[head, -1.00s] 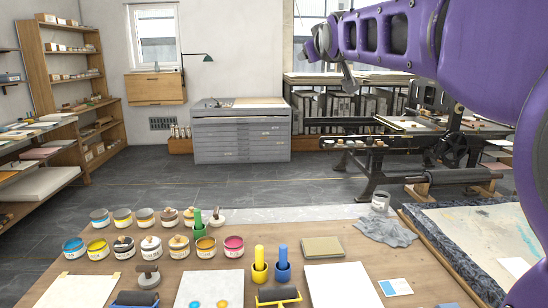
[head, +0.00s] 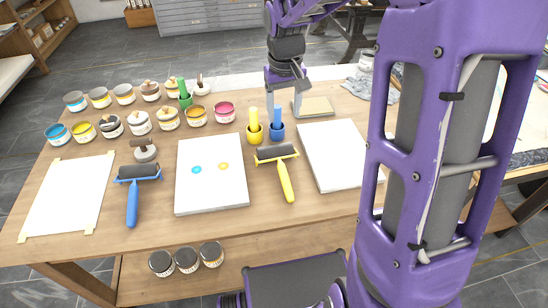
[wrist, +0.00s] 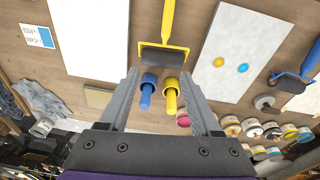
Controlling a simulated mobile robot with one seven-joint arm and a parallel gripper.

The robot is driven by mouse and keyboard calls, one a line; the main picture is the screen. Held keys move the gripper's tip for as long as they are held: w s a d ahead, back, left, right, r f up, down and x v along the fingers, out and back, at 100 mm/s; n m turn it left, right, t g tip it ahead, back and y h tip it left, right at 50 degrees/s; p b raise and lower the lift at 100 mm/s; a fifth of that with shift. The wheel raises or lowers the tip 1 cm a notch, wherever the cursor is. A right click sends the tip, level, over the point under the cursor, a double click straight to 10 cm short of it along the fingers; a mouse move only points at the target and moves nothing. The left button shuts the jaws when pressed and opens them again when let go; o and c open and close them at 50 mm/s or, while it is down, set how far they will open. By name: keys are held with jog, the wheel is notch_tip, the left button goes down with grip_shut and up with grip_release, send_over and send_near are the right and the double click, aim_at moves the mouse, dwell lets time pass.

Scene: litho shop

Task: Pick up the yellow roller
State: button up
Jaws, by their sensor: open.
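The yellow roller lies on the wooden table, with its yellow handle (head: 286,183) toward the near edge and its dark cylinder at the far end. In the wrist view its yellow frame (wrist: 187,53) and handle show at the top, just beyond my fingertips. My gripper (head: 284,104) is open and empty, above the table and behind the roller. In the wrist view my gripper (wrist: 160,73) has its fingers spread apart, with the yellow cup (wrist: 170,83) and blue cup (wrist: 149,79) seen between them. Nothing hides the roller.
The yellow cup (head: 255,135) and blue cup (head: 277,132), each with an upright handle, stand just behind the roller. A blue roller (head: 133,205) lies farther left. Several ink tins stand behind.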

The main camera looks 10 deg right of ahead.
notch_tip(320, 180, down, 2)
jog(key=s+f+g, duration=0.1)
jog(key=s, duration=0.2)
jog(key=b, duration=0.2)
send_over(284, 173)
jog(key=f, duration=1)
jog(key=shift+w+a+f, duration=0.1)
jog(key=shift+a+f, duration=0.1)
jog(key=shift+a, duration=0.05)
jog(key=shift+d+f+b, duration=0.15)
jog(key=shift+f+b, duration=0.3)
jog(key=shift+f, duration=1.1)
jog(key=shift+d+f+b, duration=0.1)
jog(key=shift+f+b, duration=0.35)
jog(key=shift+f, duration=1.05)
grip_shut()
